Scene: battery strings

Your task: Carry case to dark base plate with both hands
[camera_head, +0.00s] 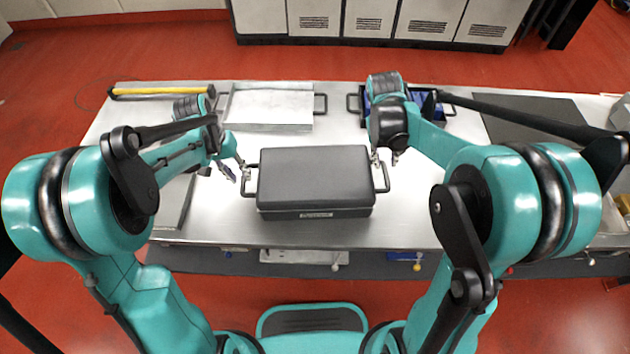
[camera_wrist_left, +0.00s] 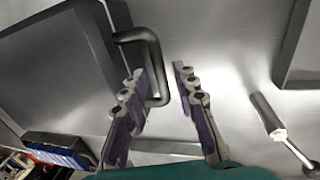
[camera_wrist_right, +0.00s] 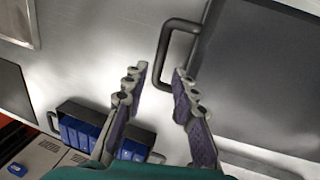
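The dark grey case (camera_head: 313,180) lies flat on the steel table, lid closed, with a black handle on each side. My left gripper (camera_head: 238,177) is at its left handle; in the left wrist view the open fingers (camera_wrist_left: 160,90) have the handle (camera_wrist_left: 152,50) between them. My right gripper (camera_head: 386,159) is at the right handle; in the right wrist view its fingers (camera_wrist_right: 157,85) are open with the handle (camera_wrist_right: 164,55) between them. Whether either finger touches a handle is unclear. A dark flat plate (camera_head: 535,114) lies at the table's right, partly behind my right arm.
A black tray with blue blocks (camera_wrist_right: 75,125) stands at the back right. A grey plate (camera_head: 174,205) lies at the left, with a screwdriver-like tool (camera_wrist_left: 265,112) nearby.

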